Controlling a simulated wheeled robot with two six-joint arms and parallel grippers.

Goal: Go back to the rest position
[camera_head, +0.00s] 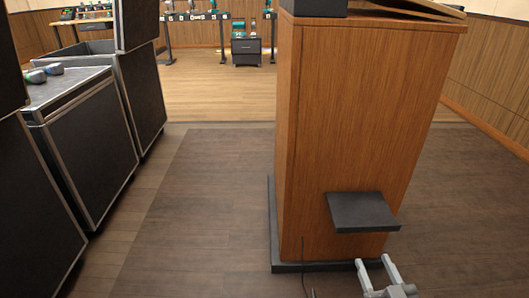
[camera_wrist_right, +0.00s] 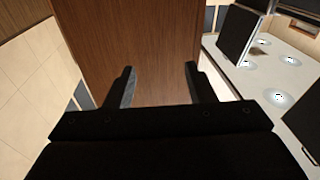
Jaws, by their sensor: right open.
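My right gripper (camera_head: 376,272) is low at the bottom right of the head view, in front of a wooden lectern. Its two fingers stand apart with nothing between them. In the right wrist view the open fingers (camera_wrist_right: 160,85) show against the brown wood of the lectern, and I see no object held. My left gripper is not in view. No lighting faders can be made out clearly.
The wooden lectern (camera_head: 345,120) stands close ahead, with a dark step (camera_head: 362,212) low on its front. Black flight cases (camera_head: 88,150) line the left. A table with small items (camera_head: 215,17) is far back. Dark floor (camera_head: 200,220) between cases and lectern is clear.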

